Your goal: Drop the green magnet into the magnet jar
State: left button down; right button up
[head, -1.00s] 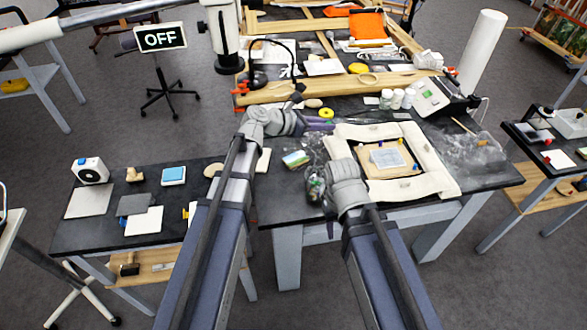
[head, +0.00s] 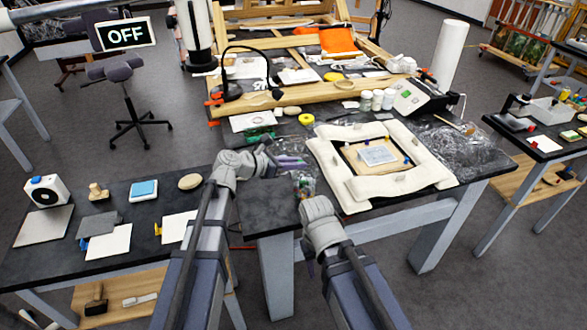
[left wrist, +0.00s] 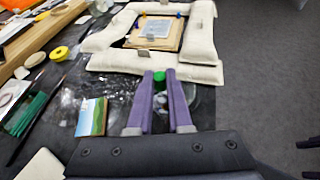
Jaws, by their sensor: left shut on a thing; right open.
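The green magnet (left wrist: 158,76) is held between the tips of my left gripper's purple fingers in the left wrist view. In the head view my left gripper (head: 293,163) is over the front left part of the main table, and the magnet cannot be made out there. A clear jar (head: 304,184) with coloured bits stands just below and beside these fingertips. In the left wrist view its clear rim (left wrist: 191,97) shows beside and partly behind the fingers. My right gripper (head: 308,264) is low in front of the table edge, away from the jar, its fingers mostly hidden by its wrist.
White padded cushions (head: 330,178) frame a wooden panel (head: 376,155) right of the jar. A small picture card (left wrist: 91,116) lies left of the fingers in the left wrist view. Crumpled clear film (head: 465,152) lies at the right. A side table (head: 150,253) stands at the left.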

pick_arm(q)
jog(key=shift+f, duration=0.55)
notch_tip(320, 180, up, 5)
jog(key=p, duration=0.5)
pick_arm(e)
notch_tip(320, 180, up, 4)
pick_arm(q)
jog(key=f+b, duration=0.6)
jog(key=shift+a, duration=0.2)
pick_arm(e)
notch_tip(320, 180, down, 6)
pick_arm(q)
jog(key=c, duration=0.8)
grip_release()
jog(key=shift+o, duration=0.2)
